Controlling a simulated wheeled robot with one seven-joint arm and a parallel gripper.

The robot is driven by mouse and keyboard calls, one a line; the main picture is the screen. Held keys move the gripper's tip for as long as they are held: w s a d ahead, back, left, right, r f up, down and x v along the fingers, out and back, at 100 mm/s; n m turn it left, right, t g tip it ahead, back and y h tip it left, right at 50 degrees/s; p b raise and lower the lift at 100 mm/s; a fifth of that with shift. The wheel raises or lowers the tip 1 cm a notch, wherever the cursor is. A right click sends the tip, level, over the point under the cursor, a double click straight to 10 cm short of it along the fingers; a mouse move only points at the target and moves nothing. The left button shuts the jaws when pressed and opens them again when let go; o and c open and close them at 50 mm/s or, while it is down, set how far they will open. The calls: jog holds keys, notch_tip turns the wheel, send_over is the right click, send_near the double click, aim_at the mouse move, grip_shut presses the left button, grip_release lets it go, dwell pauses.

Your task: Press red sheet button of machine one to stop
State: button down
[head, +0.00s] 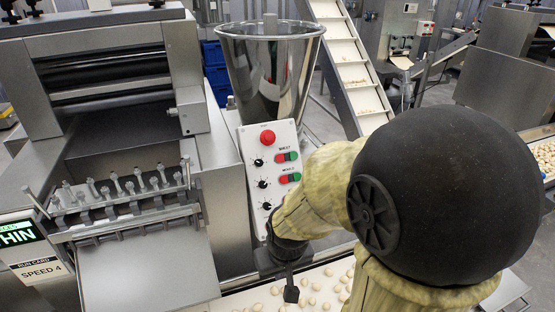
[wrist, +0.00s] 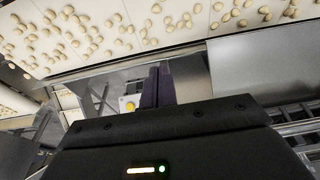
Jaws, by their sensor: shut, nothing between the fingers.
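The white control panel (head: 254,172) stands tilted in the middle of the head view, in front of the steel hopper. Its upper row, labelled for the sheet, has a small red button (head: 281,158) beside a green button (head: 293,155). A similar red and green pair sits in the row below. A large round red button (head: 267,137) is at the top, and black knobs run down the left side. My gripper (head: 291,292) is shut and empty, pointing down, below the panel and over the pasta belt. Its dark fingers show in the wrist view (wrist: 155,86); the panel is not visible there.
The sheeting machine (head: 115,45) fills the left side. A shiny hopper (head: 270,65) stands behind the panel. A belt with pasta pieces (head: 325,290) runs below my gripper and crosses the top of the wrist view. My arm covers much of the right.

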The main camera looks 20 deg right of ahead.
aim_at(280, 158)
jog(key=w+d+m+t+h+p, duration=0.2)
jog(key=w+d+m+t+p, duration=0.15)
jog(key=w, duration=0.45)
jog(key=w+d+m+t+h+p, duration=0.2)
jog(key=w+d, duration=0.2)
jog(key=w, duration=0.4)
jog(key=w+d+r+t+h+p, duration=0.1)
jog(key=w+d+r+t+h, duration=0.1)
jog(key=r, duration=0.3)
jog(key=w+d+r+t+h+p, duration=0.2)
jog(key=w+r+t+h, duration=0.2)
jog(key=w+r+t, duration=0.1)
jog(key=shift+w+d+r, duration=0.25)
jog(key=shift+w, duration=0.05)
jog(key=shift+w+f+b, duration=0.5)
jog(key=shift+w+f, duration=0.3)
jog(key=shift+w, duration=0.45)
jog(key=shift+w+f+b, duration=0.5)
jog(key=shift+w+f, duration=0.25)
jog(key=shift+w, duration=0.5)
jog(key=shift+w+f+b, duration=0.5)
jog(key=shift+w+f, duration=0.3)
jog(key=shift+w, duration=0.45)
jog(key=shift+d, duration=0.1)
